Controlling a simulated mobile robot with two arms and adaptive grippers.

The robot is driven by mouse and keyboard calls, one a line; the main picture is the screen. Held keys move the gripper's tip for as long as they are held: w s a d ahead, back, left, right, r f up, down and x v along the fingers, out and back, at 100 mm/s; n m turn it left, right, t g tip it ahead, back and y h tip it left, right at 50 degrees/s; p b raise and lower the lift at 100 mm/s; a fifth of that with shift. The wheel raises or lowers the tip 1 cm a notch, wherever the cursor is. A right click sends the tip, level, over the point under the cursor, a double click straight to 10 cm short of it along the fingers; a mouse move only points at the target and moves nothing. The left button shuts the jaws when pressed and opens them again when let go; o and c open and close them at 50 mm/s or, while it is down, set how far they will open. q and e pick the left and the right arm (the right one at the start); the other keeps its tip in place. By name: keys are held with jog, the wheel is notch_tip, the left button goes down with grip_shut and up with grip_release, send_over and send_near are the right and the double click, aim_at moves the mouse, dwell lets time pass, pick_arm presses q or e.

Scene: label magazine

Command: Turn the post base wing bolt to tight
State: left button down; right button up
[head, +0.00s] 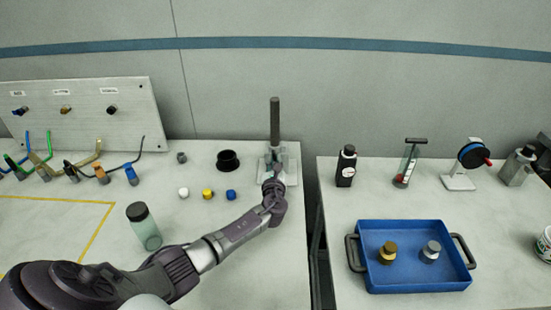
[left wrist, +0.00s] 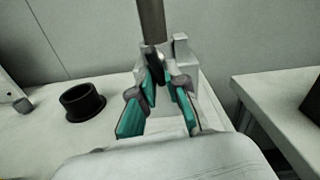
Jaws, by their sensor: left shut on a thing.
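A dark grey upright post (head: 275,120) stands in a pale metal base (head: 291,166) near the back right corner of the left table. The post (left wrist: 151,22) and its base block (left wrist: 182,58) also show in the left wrist view. My left gripper (head: 274,168) reaches the front of the base, and its arm hides part of it. In the left wrist view my left gripper (left wrist: 160,76) has its teal-padded fingers closing around a small dark piece, the wing bolt (left wrist: 154,68), just below the post. The bolt is mostly hidden between the fingertips. My right gripper is not in view.
A black ring (head: 228,161) stands left of the base. White, yellow and blue caps (head: 207,194) and a green bottle (head: 145,228) are near my left arm. Across a gap, the right table holds a blue tray (head: 415,284) and a black bottle (head: 346,167).

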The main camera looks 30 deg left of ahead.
pick_arm(q)
jog(key=shift+f+m+p, duration=0.1)
jog(key=shift+m+p, duration=0.2)
jog(key=shift+m, duration=0.5)
jog(key=shift+f, duration=0.1)
jog(key=c, duration=1.2)
grip_release()
jog(key=shift+c, duration=0.2)
jog(key=shift+s, duration=0.1)
jog(key=v, duration=1.2)
jog(key=shift+a, duration=0.1)
